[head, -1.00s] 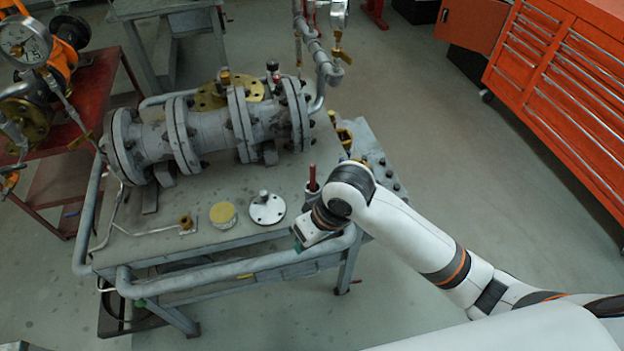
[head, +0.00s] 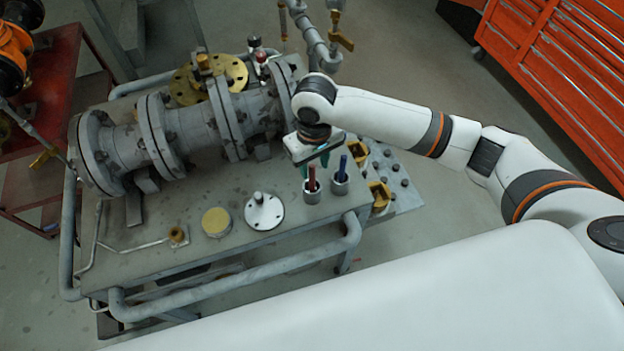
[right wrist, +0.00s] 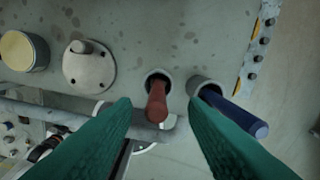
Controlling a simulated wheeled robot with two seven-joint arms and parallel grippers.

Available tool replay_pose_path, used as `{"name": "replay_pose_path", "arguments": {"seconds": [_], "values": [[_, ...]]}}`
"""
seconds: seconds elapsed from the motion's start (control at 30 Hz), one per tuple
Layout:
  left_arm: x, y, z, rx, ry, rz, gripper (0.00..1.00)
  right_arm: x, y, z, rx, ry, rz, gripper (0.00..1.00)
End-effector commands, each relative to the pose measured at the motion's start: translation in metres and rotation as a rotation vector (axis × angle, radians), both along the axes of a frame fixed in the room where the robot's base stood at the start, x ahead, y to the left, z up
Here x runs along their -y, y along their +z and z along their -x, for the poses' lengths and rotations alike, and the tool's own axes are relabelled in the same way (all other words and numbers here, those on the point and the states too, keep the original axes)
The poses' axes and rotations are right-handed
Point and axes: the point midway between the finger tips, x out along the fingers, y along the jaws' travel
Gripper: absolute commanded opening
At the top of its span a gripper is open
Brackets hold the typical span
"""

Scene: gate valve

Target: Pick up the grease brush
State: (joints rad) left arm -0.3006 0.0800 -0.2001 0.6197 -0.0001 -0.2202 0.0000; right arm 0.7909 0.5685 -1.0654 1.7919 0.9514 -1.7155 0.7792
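A red handle (right wrist: 157,100) stands up out of a small grey cup; it also shows in the head view (head: 312,175). A blue handle (right wrist: 238,115) leans out of a second cup beside it, also visible in the head view (head: 343,163). The heads of both tools are hidden in the cups, so I cannot tell which is the grease brush. My right gripper (right wrist: 160,101) is open, its green fingers spread on either side of the red handle in the right wrist view, with clear gaps. In the head view the gripper is above and behind the cups. My left gripper is not in view.
A large grey gate valve (head: 192,130) lies on the grey bench (head: 180,258), left of my right arm. A flanged disc (head: 264,212) and a yellow-topped tin (head: 216,221) sit left of the cups. A pipe rail (head: 250,271) runs along the front edge.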

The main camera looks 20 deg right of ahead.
Motion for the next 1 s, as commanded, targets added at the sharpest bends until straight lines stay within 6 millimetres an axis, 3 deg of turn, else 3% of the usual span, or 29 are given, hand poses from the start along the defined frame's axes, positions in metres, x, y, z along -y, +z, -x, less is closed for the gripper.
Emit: {"name": "replay_pose_path", "arguments": {"seconds": [0.17,0.5,0.77,1.0], "values": [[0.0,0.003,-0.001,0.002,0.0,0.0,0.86,-0.001,-0.012,0.0,-0.001,0.001,0.0,0.4],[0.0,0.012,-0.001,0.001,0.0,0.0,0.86,-0.003,-0.056,-0.001,0.001,0.002,0.0,0.4],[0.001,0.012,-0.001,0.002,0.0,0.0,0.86,-0.003,-0.058,-0.002,0.002,0.002,0.0,0.4],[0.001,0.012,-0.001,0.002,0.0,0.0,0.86,-0.003,-0.058,-0.002,0.002,0.002,0.0,0.0]]}}
